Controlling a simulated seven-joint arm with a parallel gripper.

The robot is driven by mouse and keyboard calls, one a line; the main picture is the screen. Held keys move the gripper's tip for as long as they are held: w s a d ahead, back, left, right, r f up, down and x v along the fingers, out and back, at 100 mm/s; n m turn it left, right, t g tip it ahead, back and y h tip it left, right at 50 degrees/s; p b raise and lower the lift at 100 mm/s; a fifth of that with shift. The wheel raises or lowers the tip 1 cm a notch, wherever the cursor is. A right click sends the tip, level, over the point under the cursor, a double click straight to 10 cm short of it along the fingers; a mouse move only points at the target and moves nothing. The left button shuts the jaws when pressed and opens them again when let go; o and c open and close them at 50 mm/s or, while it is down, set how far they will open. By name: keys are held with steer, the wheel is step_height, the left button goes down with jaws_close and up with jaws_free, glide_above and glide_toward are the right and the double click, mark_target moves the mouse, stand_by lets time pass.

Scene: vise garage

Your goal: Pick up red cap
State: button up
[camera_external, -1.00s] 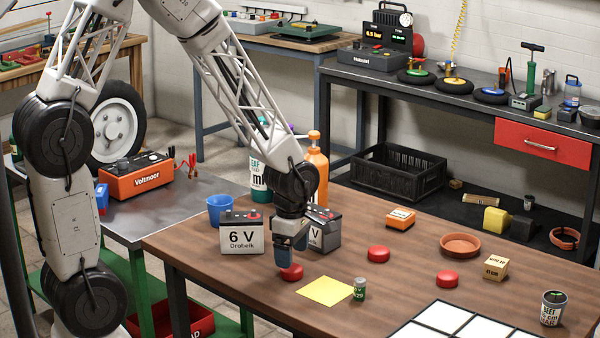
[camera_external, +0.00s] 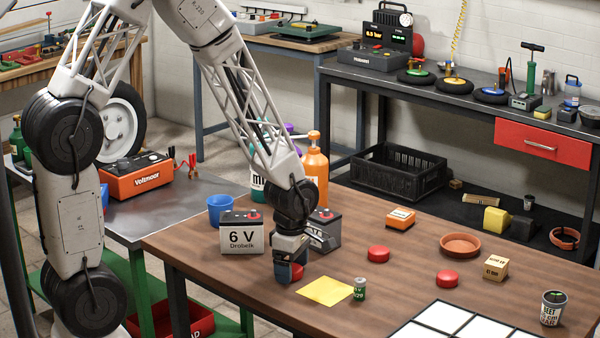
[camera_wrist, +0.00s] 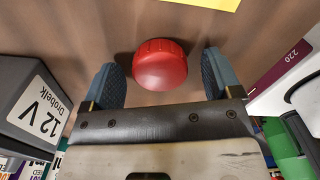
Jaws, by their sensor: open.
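A red cap (camera_wrist: 160,66) lies on the wooden table. In the wrist view it sits between the two blue fingers of my gripper (camera_wrist: 160,82), with gaps on both sides. Its far edge reaches beyond the fingertips. My gripper is open and low over the table. In the external view my gripper (camera_external: 287,270) hides most of this red cap (camera_external: 298,271), and only its right part shows. Two more red caps, one nearer the middle (camera_external: 378,254) and one further right (camera_external: 447,278), lie apart on the table.
A 6 V battery (camera_external: 242,236) stands just left of my gripper, with a second battery (camera_external: 326,232) behind it. A yellow note (camera_external: 324,291) and a small green can (camera_external: 360,289) are to the right.

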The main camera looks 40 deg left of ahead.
steer(key=shift+c, duration=0.5)
steer(key=c, duration=0.9)
steer(key=shift+r, duration=0.2)
steer(key=shift+r, duration=0.85)
steer(key=shift+s+r, duration=0.2)
steer(key=shift+r, duration=0.6)
steer(key=s+a+r, duration=0.1)
steer(key=s+a, duration=0.2)
steer(key=s, duration=1.2)
steer(key=shift+s+a+r, duration=0.15)
